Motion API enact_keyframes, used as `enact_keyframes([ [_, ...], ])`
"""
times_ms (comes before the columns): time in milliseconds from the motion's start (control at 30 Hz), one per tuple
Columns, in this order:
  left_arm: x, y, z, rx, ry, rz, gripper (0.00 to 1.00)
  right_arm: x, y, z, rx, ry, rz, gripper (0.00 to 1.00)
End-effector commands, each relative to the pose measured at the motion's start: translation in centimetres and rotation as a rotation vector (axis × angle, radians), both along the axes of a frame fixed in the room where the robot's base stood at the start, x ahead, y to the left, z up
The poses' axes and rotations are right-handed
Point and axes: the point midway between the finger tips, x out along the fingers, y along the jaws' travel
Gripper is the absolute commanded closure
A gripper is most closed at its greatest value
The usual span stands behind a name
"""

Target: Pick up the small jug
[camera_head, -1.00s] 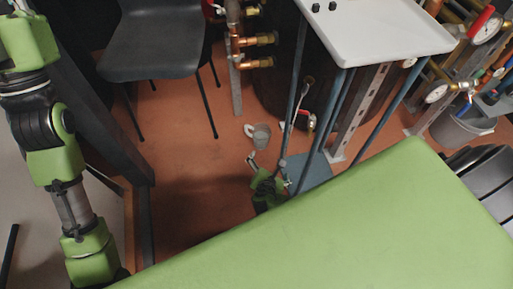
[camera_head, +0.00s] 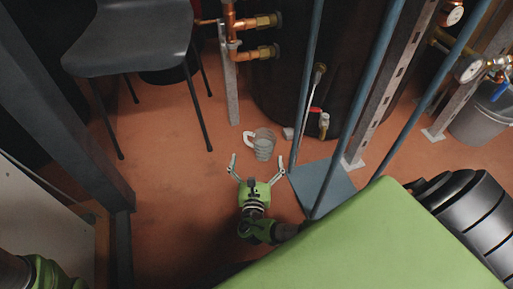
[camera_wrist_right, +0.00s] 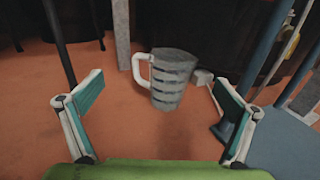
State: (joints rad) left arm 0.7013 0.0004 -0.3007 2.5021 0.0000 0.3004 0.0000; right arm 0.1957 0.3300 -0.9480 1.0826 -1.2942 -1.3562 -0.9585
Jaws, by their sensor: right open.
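The small jug (camera_head: 264,146) stands on the orange-brown floor. It is grey and see-through with dark bands, and a white handle on its left side. It also shows in the right wrist view (camera_wrist_right: 172,80), ahead of the fingers and a little above the picture's middle. My right gripper (camera_head: 258,166) is open, with its fingers spread wide and pointing at the jug. In the right wrist view (camera_wrist_right: 158,118) nothing is between the fingertips; the jug lies just beyond them. My left gripper is not seen.
A blue-grey plate (camera_head: 322,187) and blue posts stand close on the right of my right gripper. A dark chair (camera_head: 135,38) is at the upper left. Copper pipes (camera_head: 240,38) on a grey post rise behind the jug. Free floor (camera_head: 175,200) lies to the left.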

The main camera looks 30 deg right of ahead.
Motion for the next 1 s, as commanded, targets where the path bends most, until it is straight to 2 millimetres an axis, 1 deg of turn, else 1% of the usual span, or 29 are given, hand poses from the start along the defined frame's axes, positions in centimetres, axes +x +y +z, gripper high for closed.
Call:
enact_keyframes([
  [33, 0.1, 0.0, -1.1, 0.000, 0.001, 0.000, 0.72, 1.0, -0.7, -0.4, -0.001, -0.004, 0.000, 0.00],
  [100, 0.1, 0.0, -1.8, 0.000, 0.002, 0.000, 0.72, 2.2, -1.5, -0.4, 0.000, -0.005, 0.000, 0.00],
  [233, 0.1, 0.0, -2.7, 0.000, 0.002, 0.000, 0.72, 3.8, -2.7, -0.3, 0.000, -0.003, 0.000, 0.00],
  [467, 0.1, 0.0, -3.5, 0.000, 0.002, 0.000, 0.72, 5.0, -3.6, -0.2, 0.003, -0.001, 0.000, 0.00],
  [700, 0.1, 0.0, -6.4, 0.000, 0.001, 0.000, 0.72, 7.2, -5.4, -0.3, 0.003, -0.004, 0.001, 0.00],
  [800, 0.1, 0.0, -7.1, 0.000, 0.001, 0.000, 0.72, 8.2, -6.1, -0.2, 0.002, -0.001, 0.000, 0.00],
  [1000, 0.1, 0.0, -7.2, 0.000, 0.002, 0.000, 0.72, 8.8, -6.5, 0.1, 0.004, 0.001, 0.001, 0.00],
])
